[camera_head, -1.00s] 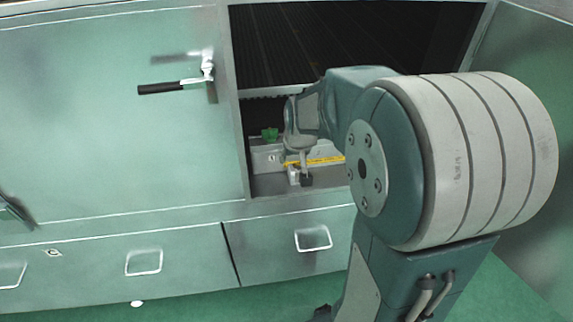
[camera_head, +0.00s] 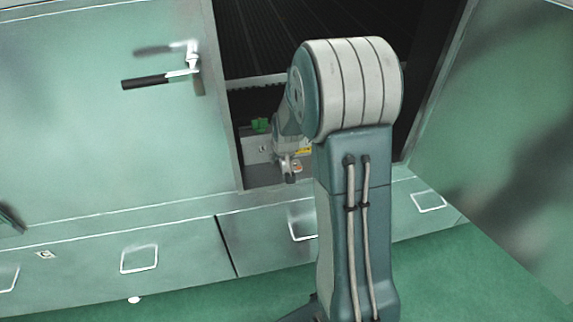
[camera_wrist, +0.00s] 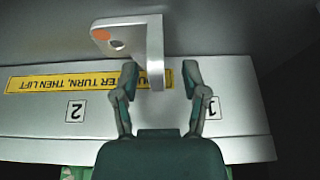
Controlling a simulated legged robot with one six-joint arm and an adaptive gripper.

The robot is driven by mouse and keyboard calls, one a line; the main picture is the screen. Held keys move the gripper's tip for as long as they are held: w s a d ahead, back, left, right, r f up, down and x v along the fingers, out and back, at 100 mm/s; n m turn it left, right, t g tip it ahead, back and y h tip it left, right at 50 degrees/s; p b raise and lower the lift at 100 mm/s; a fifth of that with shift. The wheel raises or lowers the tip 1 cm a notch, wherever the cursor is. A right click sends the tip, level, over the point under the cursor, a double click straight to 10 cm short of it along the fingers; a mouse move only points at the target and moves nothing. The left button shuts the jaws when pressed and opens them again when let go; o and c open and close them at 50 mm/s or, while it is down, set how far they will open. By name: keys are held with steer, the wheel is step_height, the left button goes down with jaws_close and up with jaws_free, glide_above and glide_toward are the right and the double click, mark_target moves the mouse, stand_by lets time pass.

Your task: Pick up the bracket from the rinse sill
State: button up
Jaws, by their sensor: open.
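The bracket (camera_wrist: 154,50) is a pale metal angle piece with a hole and an orange spot on its flange, at the upper middle of the wrist view. My gripper (camera_wrist: 160,78) is open, with one finger on each side of the bracket's upright plate. A gap shows between the plate and each finger, so I see no grip. In the head view my gripper (camera_head: 290,170) is low in the cabinet opening over the grey rinse sill (camera_head: 262,174). There my arm hides most of the bracket.
A yellow label (camera_wrist: 60,83) ending "TURN, THEN LIFT" and number plates 1 and 2 mark the pale ledge. A green part (camera_head: 261,125) sits at the back of the opening. A door with a black handle (camera_head: 145,81) stands left; drawers lie below.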

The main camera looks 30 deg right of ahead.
steer(key=shift+x, duration=0.9)
steer(key=shift+d, duration=0.15)
steer(key=shift+c, duration=0.2)
jaws_close()
steer(key=shift+s, duration=0.1)
